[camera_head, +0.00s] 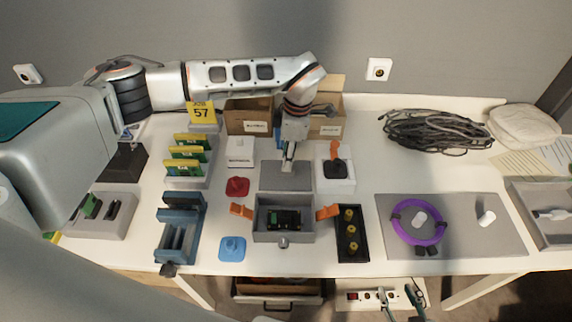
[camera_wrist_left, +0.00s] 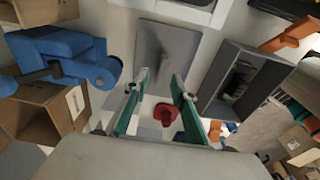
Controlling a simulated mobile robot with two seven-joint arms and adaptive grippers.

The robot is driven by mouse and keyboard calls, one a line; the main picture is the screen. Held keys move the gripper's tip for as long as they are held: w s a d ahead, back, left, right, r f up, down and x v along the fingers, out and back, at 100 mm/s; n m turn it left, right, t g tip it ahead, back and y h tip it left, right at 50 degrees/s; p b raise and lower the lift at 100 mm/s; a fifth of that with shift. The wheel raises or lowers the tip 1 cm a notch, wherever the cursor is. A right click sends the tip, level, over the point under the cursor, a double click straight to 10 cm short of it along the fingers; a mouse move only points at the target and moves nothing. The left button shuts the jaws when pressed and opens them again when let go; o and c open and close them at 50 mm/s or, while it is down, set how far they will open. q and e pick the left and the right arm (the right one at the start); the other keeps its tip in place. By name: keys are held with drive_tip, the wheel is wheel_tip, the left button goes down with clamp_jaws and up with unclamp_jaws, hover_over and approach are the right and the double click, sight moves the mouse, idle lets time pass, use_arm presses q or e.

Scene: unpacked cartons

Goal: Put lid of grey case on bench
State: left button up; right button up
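The grey lid (camera_head: 287,177) lies flat on the white bench, just behind the open grey case (camera_head: 262,234). In the left wrist view the lid (camera_wrist_left: 180,43) shows an upright handle in its middle. My left gripper (camera_head: 288,167) is over the lid at the handle. In the left wrist view its two green fingers (camera_wrist_left: 161,80) are apart, with the handle beyond their tips; nothing is held between them. The case holds a dark green board (camera_head: 284,219), with orange latches (camera_head: 327,212) swung out at its sides.
A red piece (camera_head: 237,187) lies left of the lid. A white box with a black top (camera_head: 336,171) stands right of it, and cardboard boxes (camera_head: 249,117) stand behind. A black tray (camera_head: 352,247) is beside the case. A grey mat (camera_head: 467,225) with a purple ring lies farther right.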

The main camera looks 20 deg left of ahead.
use_arm(q)
wheel_tip(320, 180, up, 8)
drive_tip(key=shift+d, duration=0.45)
drive_tip(key=shift+w+f, duration=0.1)
